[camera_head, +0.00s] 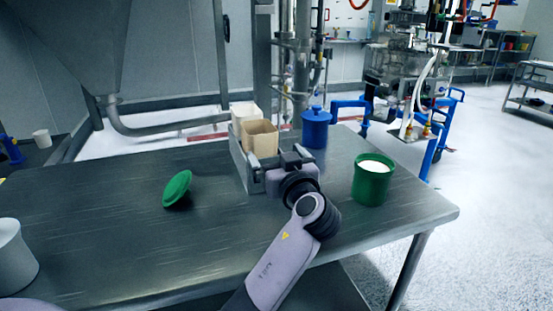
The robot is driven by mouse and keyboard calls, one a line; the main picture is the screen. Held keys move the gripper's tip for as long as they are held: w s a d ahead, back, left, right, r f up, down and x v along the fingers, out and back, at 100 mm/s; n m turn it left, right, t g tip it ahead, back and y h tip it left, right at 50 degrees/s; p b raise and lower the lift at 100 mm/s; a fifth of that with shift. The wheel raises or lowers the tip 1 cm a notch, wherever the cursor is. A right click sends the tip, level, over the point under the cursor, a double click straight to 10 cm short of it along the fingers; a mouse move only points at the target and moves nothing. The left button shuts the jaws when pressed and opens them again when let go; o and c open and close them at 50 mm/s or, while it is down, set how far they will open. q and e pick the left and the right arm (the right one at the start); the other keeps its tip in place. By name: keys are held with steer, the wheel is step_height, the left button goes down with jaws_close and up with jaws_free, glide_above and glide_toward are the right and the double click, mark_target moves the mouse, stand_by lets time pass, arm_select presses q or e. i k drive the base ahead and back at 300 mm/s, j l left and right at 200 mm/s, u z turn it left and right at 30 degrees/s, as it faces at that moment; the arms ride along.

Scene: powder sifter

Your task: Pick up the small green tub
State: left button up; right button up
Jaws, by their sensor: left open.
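The small green tub (371,186) stands upright and open near the right end of the metal table, with white contents showing inside its rim. A green lid (177,189) lies tilted on the table at left, apart from the tub. My left gripper (297,157) is open, to the left of the tub and in front of the metal tray. It looks empty and apart from the tub. Its wrist hides part of the tray and table. My right gripper is not in view.
A metal tray (240,168) holds beige containers (260,139) behind my gripper. A blue lidded container (316,128) stands at the table's back edge. A white container (13,260) is at far left. The table (120,230) is clear around the lid.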

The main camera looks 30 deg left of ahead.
mark_target(373, 172)
steer(key=k+l, duration=0.2)
steer(key=l, duration=0.2)
steer(key=k+l, duration=0.45)
steer(key=l, duration=0.3)
